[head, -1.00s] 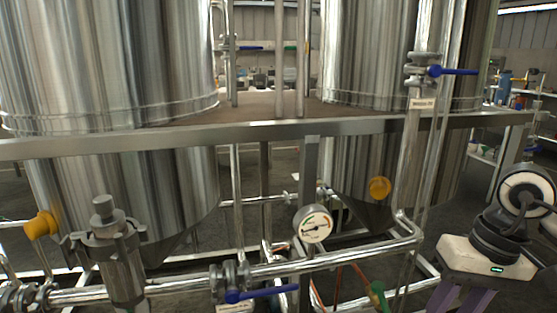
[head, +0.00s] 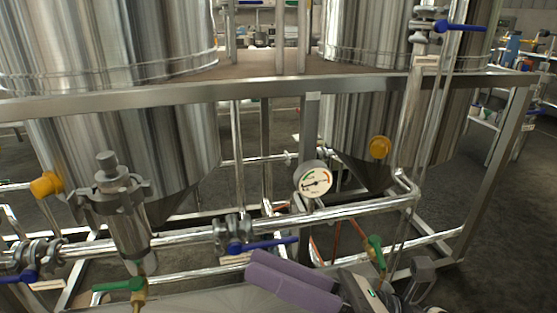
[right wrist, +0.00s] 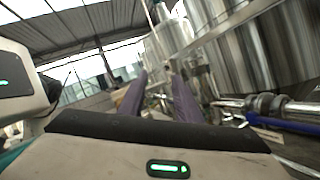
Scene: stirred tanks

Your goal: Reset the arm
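My right gripper (head: 248,267) is low in the head view, with its two purple fingers pointing left. In the right wrist view the fingers (right wrist: 160,76) stand apart with a gap between them. Nothing is held in the gap. The gripper is in front of the lower pipes and seems clear of them, though the exact distance is hard to judge. My left gripper's fingers are not seen. A white housing with a green light, part of my own body, shows at the left of the right wrist view.
Two steel tanks (head: 118,140) stand behind a metal frame rail (head: 200,92). A pressure gauge (head: 313,180), blue-handled valve (head: 262,244), green-handled valve (head: 376,252) and another green handle (head: 119,285) are near the gripper. Open floor (head: 505,225) lies to the right.

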